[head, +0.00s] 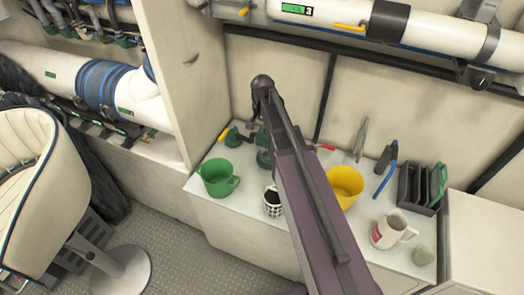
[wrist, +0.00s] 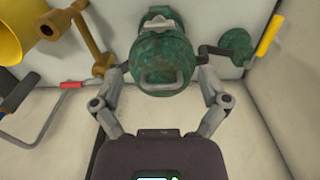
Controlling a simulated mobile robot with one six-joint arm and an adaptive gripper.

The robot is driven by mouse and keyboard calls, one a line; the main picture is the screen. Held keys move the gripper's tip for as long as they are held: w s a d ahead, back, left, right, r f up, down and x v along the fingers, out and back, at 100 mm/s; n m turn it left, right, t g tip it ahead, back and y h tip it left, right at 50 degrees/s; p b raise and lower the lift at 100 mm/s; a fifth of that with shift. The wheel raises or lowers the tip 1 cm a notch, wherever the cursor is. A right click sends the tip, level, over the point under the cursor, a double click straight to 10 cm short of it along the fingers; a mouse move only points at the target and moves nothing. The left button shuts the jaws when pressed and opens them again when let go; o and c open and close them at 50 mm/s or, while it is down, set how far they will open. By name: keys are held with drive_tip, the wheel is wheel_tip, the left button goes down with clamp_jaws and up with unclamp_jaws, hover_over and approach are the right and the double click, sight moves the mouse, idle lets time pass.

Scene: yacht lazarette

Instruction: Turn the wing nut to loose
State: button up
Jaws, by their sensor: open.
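A green, weathered round fitting (wrist: 152,62) is in the upper middle of the wrist view. A grey wing-shaped piece (wrist: 168,80), seemingly the wing nut, lies across its face. My gripper (wrist: 160,74) is open, with one finger on each side of the fitting and the wing piece between them. I cannot tell whether either finger touches it. In the head view the green fitting (head: 263,158) stands at the back of the white counter, mostly hidden behind my arm. The wing piece and my fingertips are hidden there.
A yellow-handled lever (wrist: 268,35) is close on the right, a brass fitting (wrist: 88,42) and red-gripped handle (wrist: 73,85) on the left. On the counter (head: 236,225) stand a green mug (head: 217,178), checked cup (head: 272,203), yellow mug (head: 344,186), white mug (head: 390,231) and black rack (head: 415,188).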

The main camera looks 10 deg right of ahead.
sight(261, 147)
drive_tip(key=shift+f+b, duration=4.85)
drive_tip(key=shift+f, duration=0.35)
drive_tip(key=c, duration=1.2)
drive_tip(key=shift+o, duration=0.2)
drive_tip(key=shift+a, duration=0.25)
drive_tip(key=shift+d, duration=0.2)
